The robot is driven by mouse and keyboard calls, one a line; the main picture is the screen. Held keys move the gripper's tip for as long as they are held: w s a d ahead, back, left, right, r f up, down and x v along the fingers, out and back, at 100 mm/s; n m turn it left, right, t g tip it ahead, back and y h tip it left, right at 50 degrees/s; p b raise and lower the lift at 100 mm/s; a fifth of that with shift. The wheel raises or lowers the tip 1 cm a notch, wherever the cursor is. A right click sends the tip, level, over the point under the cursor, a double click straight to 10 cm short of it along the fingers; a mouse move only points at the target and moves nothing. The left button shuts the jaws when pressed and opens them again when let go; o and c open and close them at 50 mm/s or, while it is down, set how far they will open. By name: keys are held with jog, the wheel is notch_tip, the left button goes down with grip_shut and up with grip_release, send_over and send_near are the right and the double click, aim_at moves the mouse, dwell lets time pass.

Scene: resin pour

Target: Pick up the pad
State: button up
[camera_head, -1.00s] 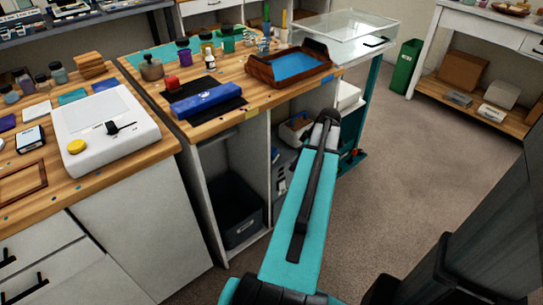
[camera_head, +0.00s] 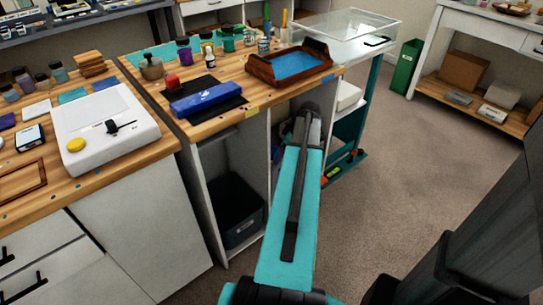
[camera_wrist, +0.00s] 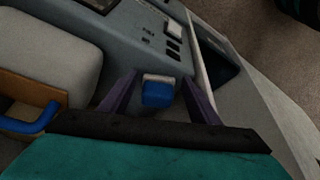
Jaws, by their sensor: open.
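A small blue block with a pale top, which looks like the pad (camera_wrist: 157,94), shows in the middle of the wrist view. It stands beside a grey machine-like box (camera_wrist: 130,35). My gripper (camera_wrist: 157,78) is open, with one dark finger on each side of the block in the picture. I cannot tell whether the fingers touch it or how far away it is. In the head view my teal forearm points at the open shelves under the bench; my gripper and the pad cannot be made out there.
In the wrist view a pale rounded container (camera_wrist: 50,55) and a blue handle (camera_wrist: 38,122) are close at left, and a pale panel edge (camera_wrist: 235,90) is at right. In the head view a dark bin (camera_head: 238,212) sits low in the cabinet. Open floor (camera_head: 420,170) lies to the right.

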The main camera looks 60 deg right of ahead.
aim_at(272, 150)
jog(key=shift+w, duration=0.15)
jog(key=w, duration=0.4)
jog(key=shift+w+a, duration=0.15)
jog(key=shift+w, duration=0.05)
jog(key=shift+w+f+b, duration=0.15)
jog(key=shift+f+b, duration=0.15)
jog(key=shift+f, duration=0.25)
jog(key=shift+a, duration=0.1)
jog(key=c, duration=0.9)
jog(key=shift+r, duration=0.1)
